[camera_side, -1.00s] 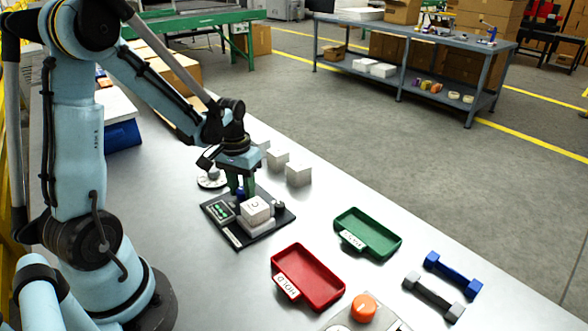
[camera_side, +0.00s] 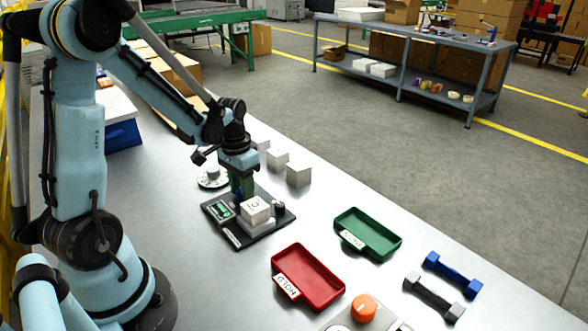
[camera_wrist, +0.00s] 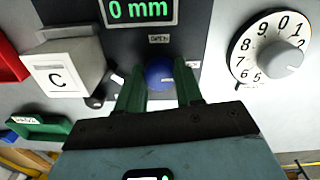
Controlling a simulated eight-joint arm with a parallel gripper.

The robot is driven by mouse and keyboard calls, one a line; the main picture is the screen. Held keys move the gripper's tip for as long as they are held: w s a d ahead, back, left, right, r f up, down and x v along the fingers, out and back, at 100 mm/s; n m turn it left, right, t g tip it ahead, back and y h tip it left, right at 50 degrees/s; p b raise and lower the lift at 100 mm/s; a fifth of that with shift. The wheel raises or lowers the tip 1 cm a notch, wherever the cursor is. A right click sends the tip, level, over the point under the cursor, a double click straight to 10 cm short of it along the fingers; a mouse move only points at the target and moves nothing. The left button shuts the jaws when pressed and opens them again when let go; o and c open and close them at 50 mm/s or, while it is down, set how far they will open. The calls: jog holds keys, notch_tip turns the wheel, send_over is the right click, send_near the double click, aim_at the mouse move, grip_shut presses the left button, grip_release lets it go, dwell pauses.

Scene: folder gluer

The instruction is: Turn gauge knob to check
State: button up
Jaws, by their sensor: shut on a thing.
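The dark gauge plate (camera_side: 270,230) lies on the bench, with a white box marked C (camera_side: 256,209) on it. In the wrist view the box (camera_wrist: 62,72) is at left and the gauge display (camera_wrist: 140,10) reads 0 mm in green. A blue gauge knob (camera_wrist: 158,72) sits between my green fingers, below a small OPEN label (camera_wrist: 159,38). My gripper (camera_wrist: 159,88) is shut on this knob from above. In the side view my gripper (camera_side: 240,188) is at the plate's back, and its fingers mostly hide the knob.
A white numbered dial (camera_wrist: 270,48) with a grey knob is right of the plate in the wrist view. Small white boxes (camera_side: 299,173) stand behind the plate. A red tray (camera_side: 308,277), a green tray (camera_side: 368,233) and an orange knob (camera_side: 363,307) are toward the front right.

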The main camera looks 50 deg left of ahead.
jog(key=o, duration=1)
jog(key=shift+o, duration=0.2)
notch_tip(320, 180, up, 12)
jog(key=shift+a, duration=0.15)
jog(key=s+d+m+t, duration=0.1)
jog(key=d+t, duration=0.6)
jog(key=d, duration=0.7)
jog(key=shift+s+d+r+m, duration=0.15)
jog(key=shift+s+d+m, duration=0.15)
jog(key=shift+s, duration=0.35)
dwell(0.4)
